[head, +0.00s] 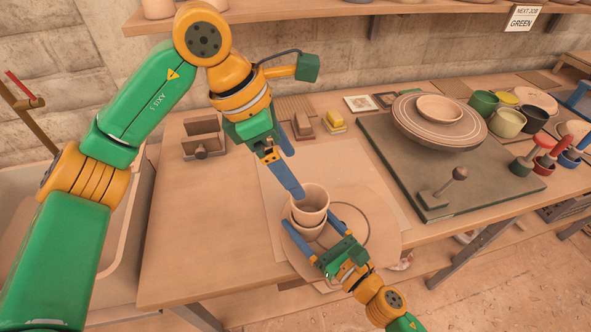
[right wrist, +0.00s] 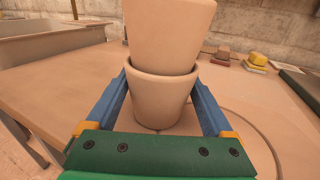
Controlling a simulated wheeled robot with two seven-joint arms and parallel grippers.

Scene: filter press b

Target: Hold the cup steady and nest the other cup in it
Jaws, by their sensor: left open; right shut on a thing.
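Two beige clay cups stand stacked on a round board (head: 375,232) on the table. The upper cup (head: 311,199) sits in the mouth of the lower cup (head: 305,230); in the right wrist view the upper cup (right wrist: 168,35) rises well above the rim of the lower cup (right wrist: 160,97). My right gripper (head: 312,240) is shut on the lower cup, its blue fingers on either side. My left gripper (head: 293,172) is open, its fingers just above and behind the upper cup's rim. Whether a left finger touches the cup I cannot tell.
A dark board (head: 395,165) at the right carries a wheel with a bowl (head: 440,108) and a knobbed tool (head: 440,190). A yellow sponge (head: 335,119) lies at the back. The table's left front is clear.

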